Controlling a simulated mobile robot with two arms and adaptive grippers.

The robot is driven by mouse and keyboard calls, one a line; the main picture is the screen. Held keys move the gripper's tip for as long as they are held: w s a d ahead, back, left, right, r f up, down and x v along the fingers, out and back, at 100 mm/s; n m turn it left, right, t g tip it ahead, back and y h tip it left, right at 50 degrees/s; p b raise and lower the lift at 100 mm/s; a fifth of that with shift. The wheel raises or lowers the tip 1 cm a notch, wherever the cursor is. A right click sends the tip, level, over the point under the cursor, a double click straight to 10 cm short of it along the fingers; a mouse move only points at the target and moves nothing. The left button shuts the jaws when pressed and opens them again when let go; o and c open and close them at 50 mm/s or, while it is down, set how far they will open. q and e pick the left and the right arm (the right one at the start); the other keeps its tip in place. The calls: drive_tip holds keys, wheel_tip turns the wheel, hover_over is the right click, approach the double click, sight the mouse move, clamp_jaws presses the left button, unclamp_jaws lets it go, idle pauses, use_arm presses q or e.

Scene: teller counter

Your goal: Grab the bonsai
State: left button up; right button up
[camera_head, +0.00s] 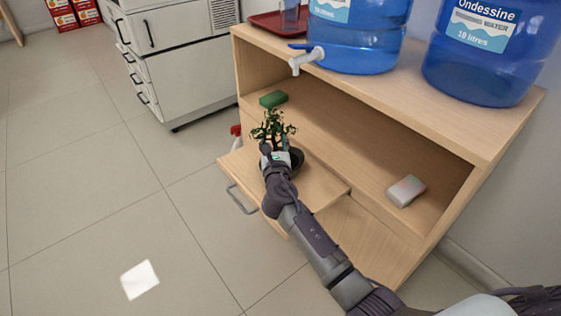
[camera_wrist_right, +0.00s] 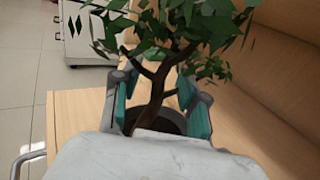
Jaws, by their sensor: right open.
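The bonsai (camera_head: 273,127) is a small green-leaved tree in a dark round pot (camera_head: 296,158). It stands on the light wooden pull-out board (camera_head: 318,184) of the cabinet. My right gripper (camera_head: 274,147) is at the plant, its arm coming in from the lower right. In the right wrist view the gripper's teal-padded fingers (camera_wrist_right: 160,104) are open, one on each side of the brown trunk (camera_wrist_right: 152,98). The pot (camera_wrist_right: 158,121) shows behind them, partly hidden by the gripper body. I cannot tell whether a finger touches the trunk. My left gripper is not in view.
A green sponge-like block (camera_head: 273,98) and a pale block (camera_head: 406,191) lie on the cabinet shelf. Blue water bottles (camera_head: 358,38) and a red tray (camera_head: 268,25) stand on top. A white drawer unit (camera_head: 180,62) is behind.

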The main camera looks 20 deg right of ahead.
clamp_jaws()
idle(0.3)
drive_tip(key=shift+r, duration=0.15)
idle(0.3)
